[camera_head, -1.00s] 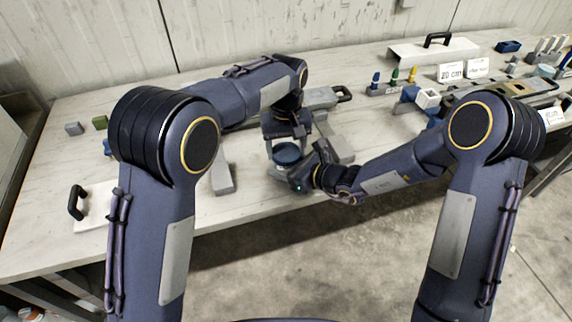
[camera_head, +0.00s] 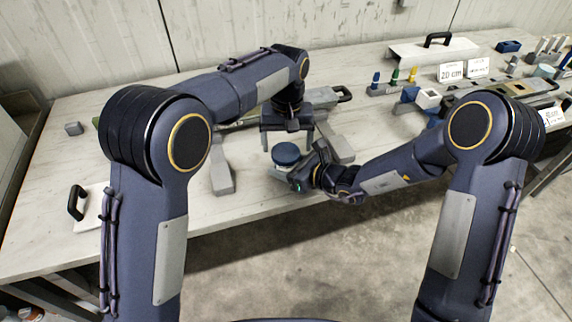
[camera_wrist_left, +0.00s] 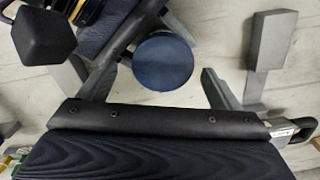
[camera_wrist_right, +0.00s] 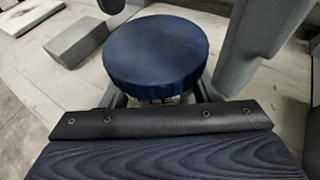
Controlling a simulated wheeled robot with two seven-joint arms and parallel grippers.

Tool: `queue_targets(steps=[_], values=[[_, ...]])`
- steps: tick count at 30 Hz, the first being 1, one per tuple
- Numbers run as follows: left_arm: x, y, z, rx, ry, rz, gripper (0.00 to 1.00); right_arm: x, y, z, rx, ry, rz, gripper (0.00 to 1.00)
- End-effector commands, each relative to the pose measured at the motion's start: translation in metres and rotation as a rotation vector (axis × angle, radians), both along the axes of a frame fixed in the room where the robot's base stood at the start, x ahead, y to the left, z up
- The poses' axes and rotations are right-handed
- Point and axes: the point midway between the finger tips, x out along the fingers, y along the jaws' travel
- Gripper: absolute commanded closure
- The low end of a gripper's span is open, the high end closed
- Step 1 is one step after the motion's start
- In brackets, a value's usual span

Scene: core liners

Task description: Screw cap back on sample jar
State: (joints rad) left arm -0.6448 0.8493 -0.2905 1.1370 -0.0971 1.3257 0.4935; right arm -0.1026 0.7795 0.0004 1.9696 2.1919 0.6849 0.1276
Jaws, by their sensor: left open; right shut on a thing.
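The sample jar stands at the front middle of the table with its blue cap (camera_head: 286,153) on top. In the right wrist view the cap (camera_wrist_right: 156,52) looks level on the jar, and a bit of the jar's label (camera_wrist_right: 163,101) shows beneath it. My right gripper (camera_head: 293,176) is shut on the jar below the cap, from the right. My left gripper (camera_head: 287,143) is open above and behind the jar, pointing down, clear of the cap. The left wrist view shows the cap (camera_wrist_left: 163,61) from above between the spread fingers. Whether the threads are fully engaged cannot be seen.
Grey blocks lie left (camera_head: 222,176) and right (camera_head: 340,149) of the jar. A white plate with a black handle (camera_head: 76,203) is at the left front. Racks, signs (camera_head: 451,72) and coloured pegs fill the right back. The left table is mostly clear.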

Motion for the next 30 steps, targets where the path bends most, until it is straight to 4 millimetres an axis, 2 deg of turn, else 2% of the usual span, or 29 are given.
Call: queue_targets(steps=[3, 6, 17, 30], values=[[0.001, 0.001, 0.017, 0.0, -0.003, 0.001, 0.15, 0.0, 0.0, -0.001, -0.001, 0.002, 0.0, 1.0], [0.0, 0.001, 0.023, 0.002, -0.001, 0.001, 0.15, 0.0, 0.0, -0.001, -0.001, 0.002, 0.0, 1.0], [0.001, 0.003, 0.026, 0.007, 0.0, 0.013, 0.17, 0.0, -0.001, 0.0, -0.001, 0.001, -0.002, 1.0], [0.0, 0.002, 0.059, 0.006, 0.0, 0.282, 0.17, 0.0, -0.001, 0.0, -0.001, 0.001, -0.002, 1.0]])
